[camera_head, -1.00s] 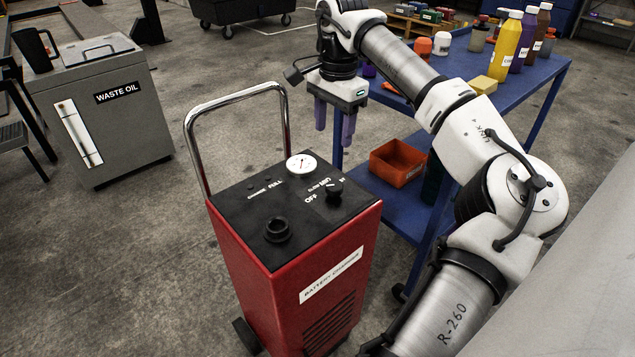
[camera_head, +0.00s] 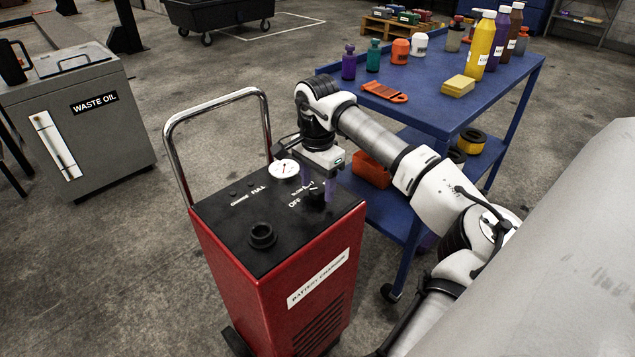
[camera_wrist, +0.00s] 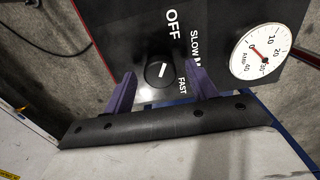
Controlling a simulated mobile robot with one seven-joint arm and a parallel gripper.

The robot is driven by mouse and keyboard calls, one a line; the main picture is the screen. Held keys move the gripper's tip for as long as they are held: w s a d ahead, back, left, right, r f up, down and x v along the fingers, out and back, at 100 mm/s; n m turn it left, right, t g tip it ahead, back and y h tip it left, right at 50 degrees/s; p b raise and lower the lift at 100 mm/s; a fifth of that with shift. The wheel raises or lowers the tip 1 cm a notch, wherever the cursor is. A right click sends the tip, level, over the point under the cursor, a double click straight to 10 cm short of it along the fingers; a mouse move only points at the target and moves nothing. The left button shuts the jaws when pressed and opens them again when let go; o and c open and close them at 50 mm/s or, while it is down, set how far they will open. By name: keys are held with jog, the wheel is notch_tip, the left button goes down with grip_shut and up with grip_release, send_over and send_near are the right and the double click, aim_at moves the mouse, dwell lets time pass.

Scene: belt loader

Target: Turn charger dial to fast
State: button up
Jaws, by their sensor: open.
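The red battery charger (camera_head: 275,285) stands upright with a black top panel. Its black dial (camera_head: 315,199) sits at the panel's right side, by the OFF lettering. In the wrist view the dial (camera_wrist: 160,72) shows a white pointer line, lying roughly along the direction of OFF; FAST is printed on the gripper side and SLOW to the right. My gripper (camera_head: 318,183) points down just above the dial. Its purple fingers (camera_wrist: 163,88) are open, one on each side of the dial, with visible gaps. Contact is not seen.
A white-faced gauge (camera_head: 284,169) and a round black cap (camera_head: 262,235) are on the panel. A chrome handle (camera_head: 215,103) rises behind it. A blue cart (camera_head: 440,108) with bottles stands right; a grey waste oil bin (camera_head: 100,140) stands left.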

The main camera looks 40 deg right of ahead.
jog(key=shift+f, duration=0.1)
jog(key=c, duration=1)
